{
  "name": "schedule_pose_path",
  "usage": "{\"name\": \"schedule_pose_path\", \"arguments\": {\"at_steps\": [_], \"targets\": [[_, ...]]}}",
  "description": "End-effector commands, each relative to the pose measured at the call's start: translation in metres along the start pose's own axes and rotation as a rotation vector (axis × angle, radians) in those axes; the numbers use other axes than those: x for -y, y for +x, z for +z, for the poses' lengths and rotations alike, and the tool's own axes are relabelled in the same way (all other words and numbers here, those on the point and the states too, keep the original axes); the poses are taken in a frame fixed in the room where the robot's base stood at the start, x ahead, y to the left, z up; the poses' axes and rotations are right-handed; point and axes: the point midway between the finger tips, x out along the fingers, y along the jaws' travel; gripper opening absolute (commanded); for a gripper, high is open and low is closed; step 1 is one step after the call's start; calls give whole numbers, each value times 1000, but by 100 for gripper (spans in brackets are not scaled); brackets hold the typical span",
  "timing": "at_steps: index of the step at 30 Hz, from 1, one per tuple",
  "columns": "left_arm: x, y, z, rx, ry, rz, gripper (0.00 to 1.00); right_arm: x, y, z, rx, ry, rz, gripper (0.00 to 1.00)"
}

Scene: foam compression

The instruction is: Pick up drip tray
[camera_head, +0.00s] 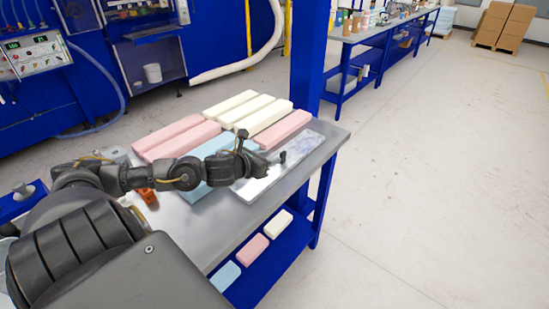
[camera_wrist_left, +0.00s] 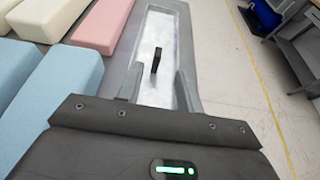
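The drip tray (camera_head: 304,147) is a long, shallow, pale tray lying along the right edge of the table. My left gripper (camera_head: 266,163) is over the tray in the head view. In the left wrist view its two grey fingers (camera_wrist_left: 158,78) are spread apart, with the black piece ahead between them and nothing held. Part of the tray is hidden by the gripper. My right gripper is not in view.
Pink foam blocks (camera_head: 172,138), cream blocks (camera_head: 249,110) and a blue block (camera_head: 211,172) lie beside the tray on the grey table (camera_head: 228,239). Several small foam pieces (camera_head: 252,249) lie on the lower blue shelf. A blue post (camera_head: 308,60) stands behind the table. The floor to the right is clear.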

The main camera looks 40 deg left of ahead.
Motion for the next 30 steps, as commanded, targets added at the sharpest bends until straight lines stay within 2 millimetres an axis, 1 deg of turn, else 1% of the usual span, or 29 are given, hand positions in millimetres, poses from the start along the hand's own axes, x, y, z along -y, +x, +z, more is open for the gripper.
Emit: {"name": "schedule_pose_path", "arguments": {"at_steps": [3,9,12,17,19,25,27,30], "targets": [[-1,14,2,2,-8,3,36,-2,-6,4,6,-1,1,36],[-2,43,2,1,-9,3,36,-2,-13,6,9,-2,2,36],[-1,51,1,1,-7,1,36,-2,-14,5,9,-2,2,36],[-1,54,0,0,-6,0,36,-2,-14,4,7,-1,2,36],[-1,57,1,0,-9,0,36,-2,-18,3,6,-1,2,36],[-3,84,2,0,-11,1,36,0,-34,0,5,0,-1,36],[-4,93,0,0,-10,2,36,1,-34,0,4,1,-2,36],[-4,102,-1,-1,-7,1,36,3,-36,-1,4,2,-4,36]]}}
